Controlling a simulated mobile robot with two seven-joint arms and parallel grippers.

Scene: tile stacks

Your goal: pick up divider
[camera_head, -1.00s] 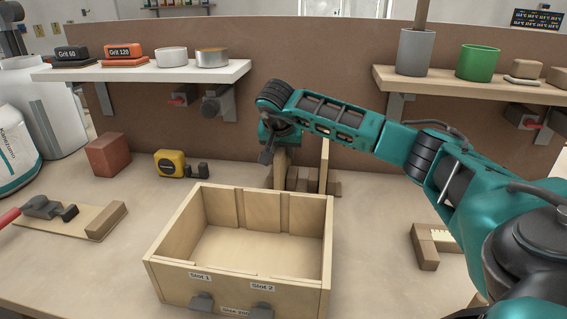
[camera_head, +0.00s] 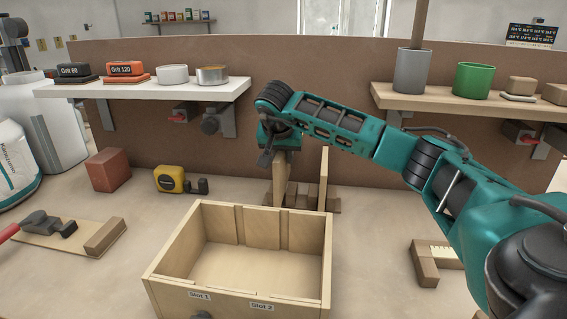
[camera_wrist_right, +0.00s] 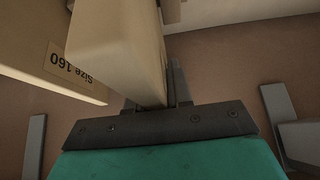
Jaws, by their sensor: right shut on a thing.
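A light wooden divider (camera_head: 280,177) stands upright behind the drawer box. My right gripper (camera_head: 277,152) points down at its top and is shut on it. In the right wrist view the held divider (camera_wrist_right: 120,50) fills the upper middle, rising from the gripper's dark jaw base. A second divider (camera_head: 323,178) stands upright just to the right, in a dark brown block rack (camera_head: 305,195). In the wrist view a panel labelled "Size 160" (camera_wrist_right: 75,65) is beside the held one. My left gripper is not in view.
An open wooden drawer box (camera_head: 325,255) with Slot 1 and Slot 2 labels stands in front. A yellow tape measure (camera_head: 170,179) and a reddish block (camera_head: 108,170) lie to the left. Shelves hang at both sides (camera_head: 150,88), (camera_head: 480,100).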

